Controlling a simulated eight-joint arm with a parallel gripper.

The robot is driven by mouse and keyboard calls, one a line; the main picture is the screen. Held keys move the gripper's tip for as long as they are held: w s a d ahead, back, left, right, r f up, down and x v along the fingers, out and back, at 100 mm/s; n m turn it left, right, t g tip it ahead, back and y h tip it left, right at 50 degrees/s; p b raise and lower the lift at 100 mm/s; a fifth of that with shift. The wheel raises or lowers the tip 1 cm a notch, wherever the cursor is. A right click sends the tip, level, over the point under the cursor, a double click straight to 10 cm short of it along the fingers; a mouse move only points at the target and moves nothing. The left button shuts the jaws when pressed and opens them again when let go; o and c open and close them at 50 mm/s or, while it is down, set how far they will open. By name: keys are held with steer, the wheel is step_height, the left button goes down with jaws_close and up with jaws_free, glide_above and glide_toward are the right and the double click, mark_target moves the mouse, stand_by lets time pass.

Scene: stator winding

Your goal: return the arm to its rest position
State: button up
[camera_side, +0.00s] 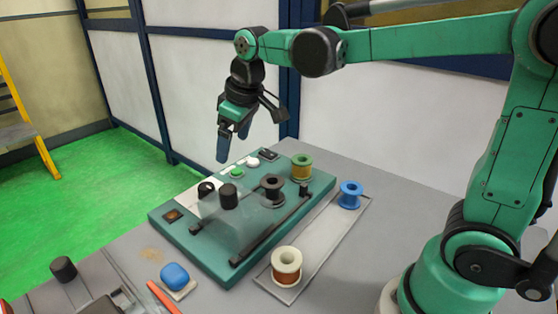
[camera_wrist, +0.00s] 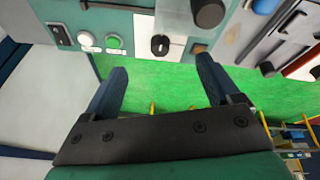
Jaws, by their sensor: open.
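My gripper (camera_side: 235,142) hangs in the air above the back left edge of the green winding machine (camera_side: 188,236) in the side view. Its blue fingers are spread apart with nothing between them. In the wrist view my gripper (camera_wrist: 160,85) shows both fingers apart, with green floor visible between and beyond them. The machine's panel with a green button (camera_wrist: 114,42) and a black knob (camera_wrist: 160,45) lies at the top of that view.
The machine carries a clear cover, a black spool (camera_side: 272,186) and a green-flanged spool (camera_side: 302,168). A blue spool (camera_side: 350,194) and a white-flanged copper spool (camera_side: 286,266) stand on a grey tray (camera_side: 322,240).

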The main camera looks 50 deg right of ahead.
steer(key=s, duration=0.2)
steer(key=s+f+m+t, duration=0.1)
steer(key=s, duration=0.1)
steer(key=s+m+t, duration=0.1)
steer(key=s, duration=0.2)
steer(key=shift+d+f, duration=0.1)
steer(key=shift+f, duration=0.05)
steer(key=shift+m+t, duration=0.7)
steer(key=shift+m, duration=0.1)
steer(key=s+f, duration=0.2)
steer(key=s, duration=0.1)
steer(key=shift+s+f, duration=0.3)
steer(key=shift+f, duration=0.05)
